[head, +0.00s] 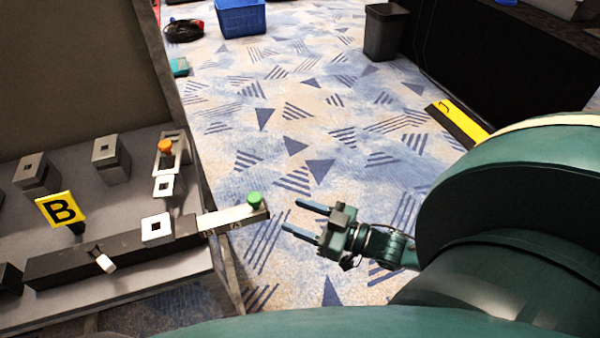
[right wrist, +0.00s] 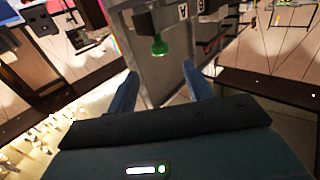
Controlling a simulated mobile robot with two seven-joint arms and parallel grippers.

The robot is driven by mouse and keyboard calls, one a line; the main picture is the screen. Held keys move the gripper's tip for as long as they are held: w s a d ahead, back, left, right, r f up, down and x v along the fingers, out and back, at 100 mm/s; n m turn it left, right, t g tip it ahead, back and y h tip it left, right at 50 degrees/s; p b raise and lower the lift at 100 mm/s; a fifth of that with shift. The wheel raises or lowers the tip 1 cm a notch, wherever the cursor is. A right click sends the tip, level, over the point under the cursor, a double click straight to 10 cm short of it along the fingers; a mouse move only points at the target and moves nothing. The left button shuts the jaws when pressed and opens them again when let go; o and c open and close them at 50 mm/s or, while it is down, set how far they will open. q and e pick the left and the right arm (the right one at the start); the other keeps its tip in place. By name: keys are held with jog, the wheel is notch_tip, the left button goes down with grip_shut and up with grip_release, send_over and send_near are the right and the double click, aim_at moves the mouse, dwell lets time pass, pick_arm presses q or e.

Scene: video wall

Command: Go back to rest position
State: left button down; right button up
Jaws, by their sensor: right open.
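My right gripper (head: 308,219) is open and empty in the head view, its two blue fingers pointing left above the carpet. It is apart from the green knob (head: 254,199) at the end of the pale bar that sticks out from the grey bench (head: 125,275). In the right wrist view the gripper (right wrist: 158,82) shows its spread fingers, with the green knob (right wrist: 159,45) beyond the gap between them. My left gripper is not in view.
A blue crate (head: 241,18) and dark bin (head: 385,32) stand farther back. A yellow-black bar (head: 458,122) lies at right. The carpet between is clear.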

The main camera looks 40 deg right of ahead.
jog(key=s+a+f+m+g+h, duration=0.25)
jog(key=a+g+h, duration=0.2)
jog(key=h, duration=0.25)
jog(key=s+r+m+g+h, duration=0.1)
jog(key=s+g+h, duration=0.1)
jog(key=s+g, duration=0.7)
pick_arm(q)
jog(key=p, duration=0.2)
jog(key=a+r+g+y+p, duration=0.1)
jog(key=p, duration=0.2)
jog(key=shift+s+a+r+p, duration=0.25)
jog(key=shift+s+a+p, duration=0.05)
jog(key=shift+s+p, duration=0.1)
pick_arm(e)
jog(key=w+a+t+y, duration=0.3)
jog(key=w+a+t, duration=0.2)
jog(key=a+t, duration=0.2)
jog(key=shift+f+n+t+y, duration=0.3)
jog(key=shift+f+n+t, duration=0.05)
jog(key=shift+t, duration=0.3)
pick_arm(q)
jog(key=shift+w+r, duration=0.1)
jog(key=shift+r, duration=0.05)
